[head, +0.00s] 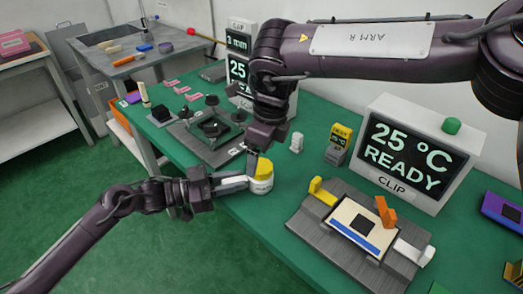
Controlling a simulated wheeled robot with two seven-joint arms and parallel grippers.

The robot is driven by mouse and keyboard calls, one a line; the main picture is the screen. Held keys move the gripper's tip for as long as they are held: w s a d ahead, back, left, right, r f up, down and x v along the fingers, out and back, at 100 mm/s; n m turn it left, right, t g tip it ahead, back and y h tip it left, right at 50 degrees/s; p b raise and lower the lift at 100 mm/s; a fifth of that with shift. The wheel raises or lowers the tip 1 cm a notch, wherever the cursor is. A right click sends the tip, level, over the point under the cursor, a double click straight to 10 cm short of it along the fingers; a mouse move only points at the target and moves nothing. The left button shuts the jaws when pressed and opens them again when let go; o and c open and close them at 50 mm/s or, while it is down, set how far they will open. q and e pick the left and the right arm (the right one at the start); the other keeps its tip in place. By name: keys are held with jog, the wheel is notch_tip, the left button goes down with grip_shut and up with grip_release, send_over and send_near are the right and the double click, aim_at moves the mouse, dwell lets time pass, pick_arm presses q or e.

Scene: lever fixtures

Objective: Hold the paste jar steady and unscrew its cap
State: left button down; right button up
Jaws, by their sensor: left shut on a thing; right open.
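The paste jar (261,186) is a small white jar with dark print. It stands upright near the front edge of the green table. Its yellow cap (265,169) is on top. My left gripper (243,183) comes in from the left and is shut on the jar's body at its left side. My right gripper (257,158) points down from above, open, with its fingers close over the left part of the cap. It hides part of the cap, and I cannot tell whether it touches it.
A grey fixture (305,228) with a yellow lever, an orange lever and a white one lies to the right. Behind it stands a display (410,155) reading "25 °C READY". A yellow-topped device (339,143) and a dark fixture plate (215,145) stand behind the jar.

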aim_at(260, 166)
jog(key=m, duration=0.4)
jog(key=shift+f, duration=1.55)
